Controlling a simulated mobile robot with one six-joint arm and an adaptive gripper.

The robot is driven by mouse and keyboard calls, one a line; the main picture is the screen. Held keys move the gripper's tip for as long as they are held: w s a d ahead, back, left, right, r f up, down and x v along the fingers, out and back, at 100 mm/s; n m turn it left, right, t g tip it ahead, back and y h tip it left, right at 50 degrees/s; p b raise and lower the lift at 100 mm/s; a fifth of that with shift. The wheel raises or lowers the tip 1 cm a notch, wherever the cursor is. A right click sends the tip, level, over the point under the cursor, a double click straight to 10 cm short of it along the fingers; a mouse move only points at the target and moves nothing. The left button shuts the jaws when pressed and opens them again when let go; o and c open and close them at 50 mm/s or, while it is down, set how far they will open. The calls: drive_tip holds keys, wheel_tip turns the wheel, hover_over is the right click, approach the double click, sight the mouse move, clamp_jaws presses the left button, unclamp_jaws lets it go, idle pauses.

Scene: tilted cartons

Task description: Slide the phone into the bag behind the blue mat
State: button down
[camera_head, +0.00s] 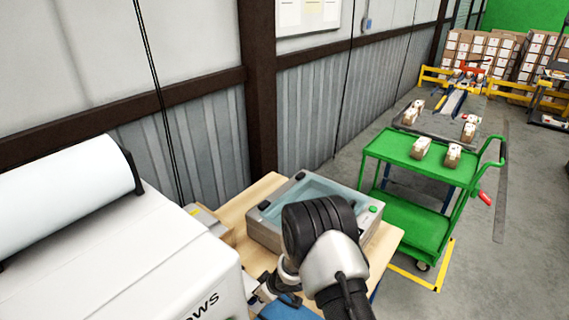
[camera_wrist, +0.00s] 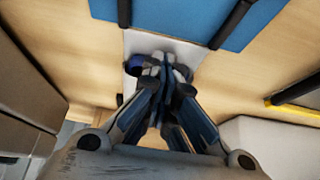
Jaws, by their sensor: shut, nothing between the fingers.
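A blue mat (camera_wrist: 180,18) lies on the wooden table at the top of the wrist view, with dark bars along its edges. A blue patch (camera_head: 285,310) at the bottom of the head view looks like part of it. My gripper (camera_wrist: 160,62) is shut and empty, its fingertips over a flat white piece (camera_wrist: 195,50) beside the mat. I cannot tell whether this piece is the bag. A small dark blue thing (camera_wrist: 134,65) shows left of the fingertips, partly hidden; I cannot tell what it is. I make out no clear phone.
A grey machine with a blue-tinted tray (camera_head: 290,190) stands on the table (camera_head: 225,232). A large white machine (camera_head: 130,255) with a roll stands left. A green cart (camera_head: 395,150) carrying small cartons stands right. Bare wood shows around the fingers.

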idle(0.8)
drive_tip(key=shift+s+f, duration=0.1)
drive_tip(key=shift+s+d, duration=0.15)
drive_tip(key=shift+d, duration=0.1)
wheel_tip(320, 180, up, 8)
drive_tip(key=p, duration=0.8)
drive_tip(key=shift+d, duration=0.1)
